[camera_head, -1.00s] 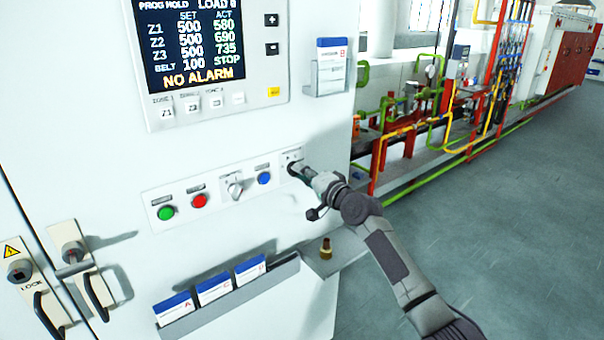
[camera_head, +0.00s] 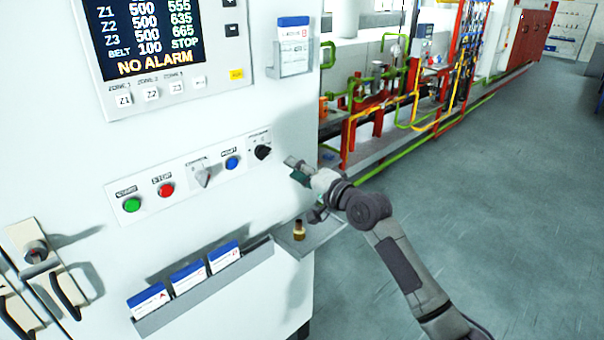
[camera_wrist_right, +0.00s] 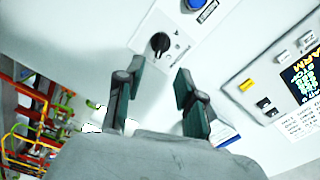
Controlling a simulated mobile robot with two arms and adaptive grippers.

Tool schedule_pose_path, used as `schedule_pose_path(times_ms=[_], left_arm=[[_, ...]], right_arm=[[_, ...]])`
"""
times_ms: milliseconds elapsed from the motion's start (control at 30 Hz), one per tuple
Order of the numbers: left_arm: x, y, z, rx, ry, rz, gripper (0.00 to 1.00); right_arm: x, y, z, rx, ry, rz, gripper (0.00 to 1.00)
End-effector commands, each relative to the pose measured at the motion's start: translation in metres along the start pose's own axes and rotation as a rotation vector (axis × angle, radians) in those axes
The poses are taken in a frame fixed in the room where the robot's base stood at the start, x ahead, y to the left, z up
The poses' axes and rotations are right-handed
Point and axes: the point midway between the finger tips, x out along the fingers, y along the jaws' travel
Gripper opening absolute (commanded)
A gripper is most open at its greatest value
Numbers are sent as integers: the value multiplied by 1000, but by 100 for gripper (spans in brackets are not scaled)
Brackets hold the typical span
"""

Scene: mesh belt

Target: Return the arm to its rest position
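My right gripper (camera_head: 297,172) is in front of the white cabinet, just right of and below the black rotary knob (camera_head: 262,152), apart from it. In the right wrist view its two dark green finger pads (camera_wrist_right: 155,95) stand apart with nothing between them. The black knob (camera_wrist_right: 159,42) shows beyond the fingertips there, with free space between. My right arm (camera_head: 392,255) reaches in from the lower right. My left gripper is not in view.
The panel holds a green button (camera_head: 132,204), a red button (camera_head: 166,190), a grey selector (camera_head: 203,176) and a blue button (camera_head: 232,162). A small shelf (camera_head: 322,235) carries a brass piece (camera_head: 299,230). A card rack (camera_head: 205,287) juts out below. Open floor (camera_head: 500,180) lies right.

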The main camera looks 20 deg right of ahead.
Motion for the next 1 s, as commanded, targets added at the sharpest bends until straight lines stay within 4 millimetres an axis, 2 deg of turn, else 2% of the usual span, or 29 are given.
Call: schedule_pose_path(times_ms=[100,200,667,767,867,967,1000], left_arm=[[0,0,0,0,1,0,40],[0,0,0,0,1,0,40],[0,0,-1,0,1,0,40],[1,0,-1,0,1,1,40],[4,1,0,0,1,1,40],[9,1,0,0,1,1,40],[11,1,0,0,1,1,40]], right_arm=[[-14,1,0,-1,-1,2,38],[-19,0,0,0,-2,1,38],[-20,0,0,0,-1,1,38],[-20,7,2,-3,0,11,38],[-19,39,8,-19,4,60,38],[-20,98,24,-56,6,154,38],[-22,126,32,-77,3,200,38]])
